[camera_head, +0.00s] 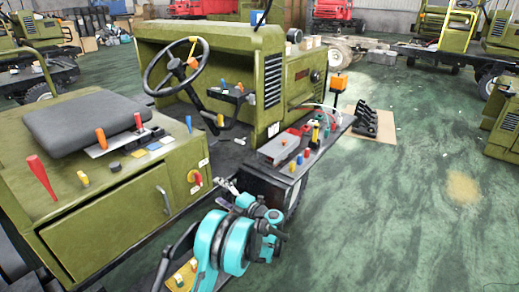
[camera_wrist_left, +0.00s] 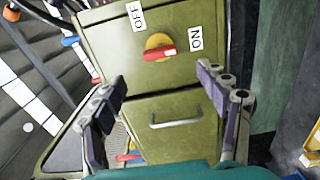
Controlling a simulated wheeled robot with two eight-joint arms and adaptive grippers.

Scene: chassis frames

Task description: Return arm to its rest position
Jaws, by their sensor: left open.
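My left arm (camera_head: 235,240), teal and grey, shows at the bottom middle of the head view. Its gripper (camera_head: 230,190) is near the front corner of the green seat box. In the left wrist view my left gripper (camera_wrist_left: 168,95) is open, its two grey fingers wide apart with nothing held between them. Ahead of it is a green panel with a red and yellow rotary switch (camera_wrist_left: 160,48), also in the head view (camera_head: 195,177). The switch's red handle points towards the ON label (camera_wrist_left: 196,38); the OFF label (camera_wrist_left: 136,15) is above left. My right gripper is not in view.
A handle (camera_wrist_left: 177,122) is on the panel below the switch. The green vehicle chassis has a steering wheel (camera_head: 175,67), a black seat (camera_head: 85,122) and a side shelf with small parts, including a grey box (camera_head: 279,149). Green floor (camera_head: 400,220) is open at the right.

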